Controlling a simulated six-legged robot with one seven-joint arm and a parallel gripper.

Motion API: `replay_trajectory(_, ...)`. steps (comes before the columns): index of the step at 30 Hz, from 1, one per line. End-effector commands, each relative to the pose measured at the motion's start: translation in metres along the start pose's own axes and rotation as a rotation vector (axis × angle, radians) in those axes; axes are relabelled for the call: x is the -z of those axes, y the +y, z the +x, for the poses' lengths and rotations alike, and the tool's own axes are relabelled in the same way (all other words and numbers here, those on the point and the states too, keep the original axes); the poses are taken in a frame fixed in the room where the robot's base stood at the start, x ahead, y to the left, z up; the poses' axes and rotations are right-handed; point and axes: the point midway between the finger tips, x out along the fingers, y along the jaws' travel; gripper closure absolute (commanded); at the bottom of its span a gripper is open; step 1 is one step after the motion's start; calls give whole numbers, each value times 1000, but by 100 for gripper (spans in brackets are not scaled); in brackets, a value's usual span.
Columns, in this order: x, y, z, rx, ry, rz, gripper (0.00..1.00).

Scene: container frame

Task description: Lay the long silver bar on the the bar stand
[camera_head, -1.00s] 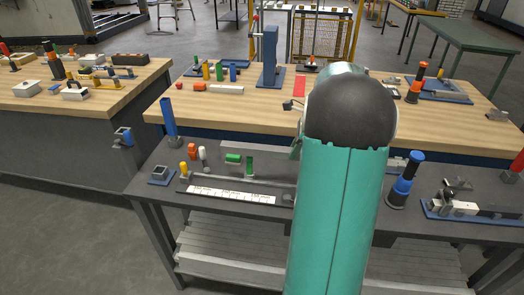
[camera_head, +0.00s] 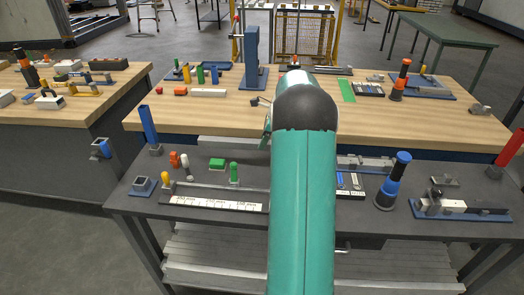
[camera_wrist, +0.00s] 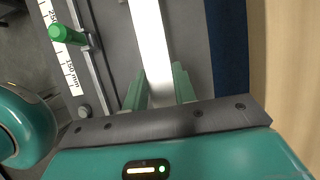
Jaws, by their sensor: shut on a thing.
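My gripper (camera_wrist: 158,86) is shut on the long silver bar (camera_wrist: 151,35), which runs between its two green fingers and away toward the top of the wrist view. In the head view the left part of the bar (camera_head: 228,143) shows as a pale grey strip at the gap between the front bench and the wooden bench, lying level. I cannot tell for certain which item is the bar stand.
On the dark front bench stand a ruler strip (camera_head: 213,205), green block (camera_head: 217,164), blue slanted post (camera_head: 149,124) and blue-black cylinder (camera_head: 394,182). The wooden bench behind holds a tall blue post (camera_head: 252,58) and a green strip (camera_head: 346,90).

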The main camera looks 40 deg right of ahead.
Motion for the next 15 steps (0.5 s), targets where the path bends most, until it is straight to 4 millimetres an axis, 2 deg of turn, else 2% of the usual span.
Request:
replay_trajectory(1, 3, -8, 13, -4, -1, 0, 100)
replay_trajectory(6, 8, -29, 36, -2, -1, 0, 100)
replay_trajectory(15, 15, -42, 59, -4, -1, 1, 100)
